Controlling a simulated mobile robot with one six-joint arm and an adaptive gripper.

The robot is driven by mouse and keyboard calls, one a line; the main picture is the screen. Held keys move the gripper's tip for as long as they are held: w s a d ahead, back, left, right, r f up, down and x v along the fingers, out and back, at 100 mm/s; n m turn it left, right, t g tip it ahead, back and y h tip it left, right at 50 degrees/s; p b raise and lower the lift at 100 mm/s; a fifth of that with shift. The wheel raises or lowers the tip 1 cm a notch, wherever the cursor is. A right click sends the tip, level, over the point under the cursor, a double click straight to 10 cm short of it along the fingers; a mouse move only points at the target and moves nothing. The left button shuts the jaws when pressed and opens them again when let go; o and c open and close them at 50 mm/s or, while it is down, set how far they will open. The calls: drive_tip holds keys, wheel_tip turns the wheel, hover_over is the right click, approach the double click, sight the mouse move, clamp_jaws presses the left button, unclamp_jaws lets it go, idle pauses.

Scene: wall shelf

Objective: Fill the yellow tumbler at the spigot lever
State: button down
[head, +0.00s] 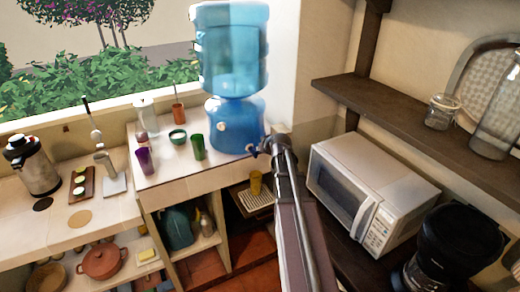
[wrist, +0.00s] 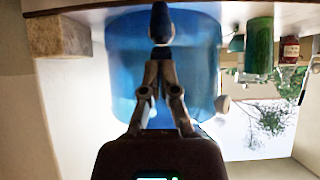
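The yellow tumbler (head: 256,182) stands upright on a slatted tray (head: 262,201) on the shelf below the counter, beneath the spigot side of the blue water dispenser (head: 234,126). My gripper (head: 272,142) is at the dispenser's front right, by the spigot. In the wrist view, which is upside down, my gripper (wrist: 158,55) has its fingertips together with nothing seen between them. The dark blue spigot lever (wrist: 160,22) lies right at the tips; I cannot tell whether they touch. No water stream shows. The tumbler's inside is too small to read.
A white microwave (head: 368,187) stands close to the right of my arm. A dark wall shelf (head: 410,115) is above it.

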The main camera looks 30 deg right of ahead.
idle(0.4)
drive_tip(key=s+r+p, duration=0.4)
drive_tip(key=r+p, duration=0.8)
drive_tip(key=shift+s+r, duration=0.2)
idle(0.4)
drive_tip(key=shift+a, duration=0.15)
idle(1.1)
drive_tip(key=s+a+f+n+g+y+b, duration=0.1)
drive_tip(key=s+a+f+g+b, duration=0.2)
drive_tip(key=a+f, duration=0.45)
drive_tip(key=s+a+f+g+y+b, duration=0.15)
drive_tip(key=a+f+b, duration=0.35)
drive_tip(key=a, duration=0.5)
drive_tip(key=s+a+f+g+h+b, duration=0.2)
drive_tip(key=s+a+f+g+b, duration=0.4)
drive_tip(key=s+a+f, duration=0.4)
drive_tip(key=shift+s+a+b, duration=0.55)
drive_tip(key=shift+s+a, duration=0.3)
drive_tip(key=shift+s, duration=0.5)
